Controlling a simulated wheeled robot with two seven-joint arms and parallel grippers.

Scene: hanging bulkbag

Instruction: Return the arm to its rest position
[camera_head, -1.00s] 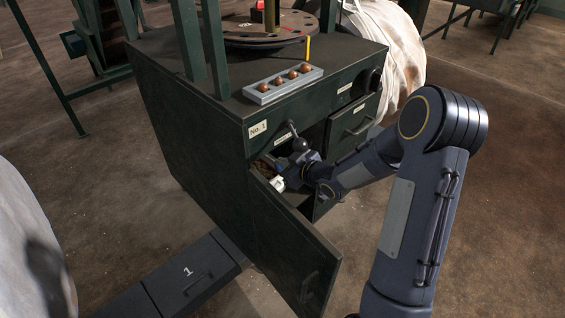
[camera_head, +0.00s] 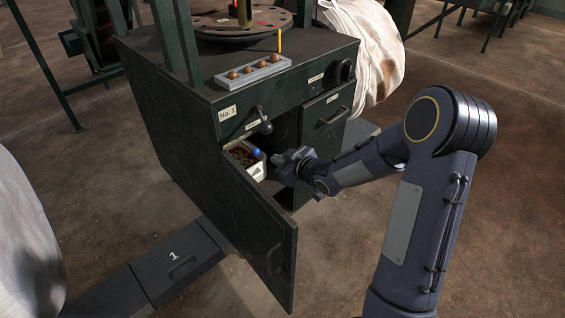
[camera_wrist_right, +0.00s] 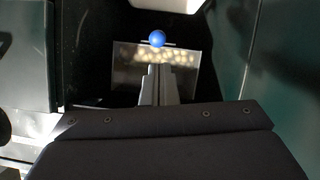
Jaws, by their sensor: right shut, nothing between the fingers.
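My right gripper (camera_head: 289,163) is shut and empty, just outside the open compartment of the dark green cabinet (camera_head: 165,120). In the right wrist view its closed fingers (camera_wrist_right: 159,88) point toward a bin (camera_wrist_right: 185,62) of pale round pieces with a blue ball (camera_wrist_right: 157,39) at its far edge. In the head view this white-walled bin (camera_head: 257,169) stands inside the compartment, with the blue ball (camera_head: 257,153) at its rim. My right arm (camera_head: 425,220) comes in from the right with its elbow raised. My left gripper is not in view.
The cabinet door (camera_head: 262,235) hangs open toward the front, close to my right gripper. A grey holder with brown balls (camera_head: 254,71) and a round plate (camera_head: 240,25) are on the cabinet top. White bags (camera_head: 365,45) hang behind and at the left. Floor at the right is clear.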

